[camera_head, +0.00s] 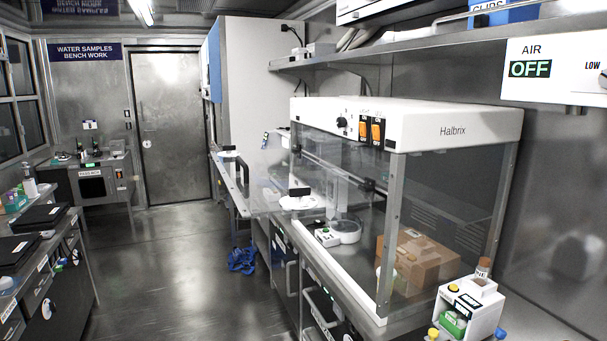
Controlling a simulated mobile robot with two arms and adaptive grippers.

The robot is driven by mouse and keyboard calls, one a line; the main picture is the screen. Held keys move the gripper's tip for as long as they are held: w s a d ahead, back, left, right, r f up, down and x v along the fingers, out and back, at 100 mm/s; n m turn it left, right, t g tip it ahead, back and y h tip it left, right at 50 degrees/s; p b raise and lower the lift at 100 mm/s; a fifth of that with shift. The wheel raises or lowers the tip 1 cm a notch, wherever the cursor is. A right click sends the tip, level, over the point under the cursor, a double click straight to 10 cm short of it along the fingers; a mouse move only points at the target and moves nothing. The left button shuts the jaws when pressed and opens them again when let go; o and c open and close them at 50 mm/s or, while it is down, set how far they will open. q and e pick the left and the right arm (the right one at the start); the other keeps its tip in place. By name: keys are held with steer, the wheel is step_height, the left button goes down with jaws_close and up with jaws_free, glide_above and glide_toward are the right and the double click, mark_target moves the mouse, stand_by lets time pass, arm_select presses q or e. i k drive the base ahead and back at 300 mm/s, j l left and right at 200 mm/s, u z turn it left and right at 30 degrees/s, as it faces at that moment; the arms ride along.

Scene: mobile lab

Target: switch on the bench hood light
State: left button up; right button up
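The bench hood (440,118) stands on the bench at right of centre. It has a white top marked "Halbrix" and clear panels in a metal frame. Two orange rocker switches (363,129) sit side by side on black plates on the front of its top. Small labels there are too small to read, so I cannot tell which switch is for the light. A black knob (341,122) is left of the switches. No lit lamp shows inside the hood. Neither of my grippers is in view.
Inside the hood are a cardboard box (418,262) and a round white device (345,231). A white holder (470,305) stands at the hood's near corner. An air panel (555,70) reading "OFF" hangs at upper right. The aisle floor (165,270) is mostly clear, with blue straps (242,260) beside the bench.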

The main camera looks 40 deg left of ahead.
mark_target(362, 126)
steer(key=u, duration=1.55)
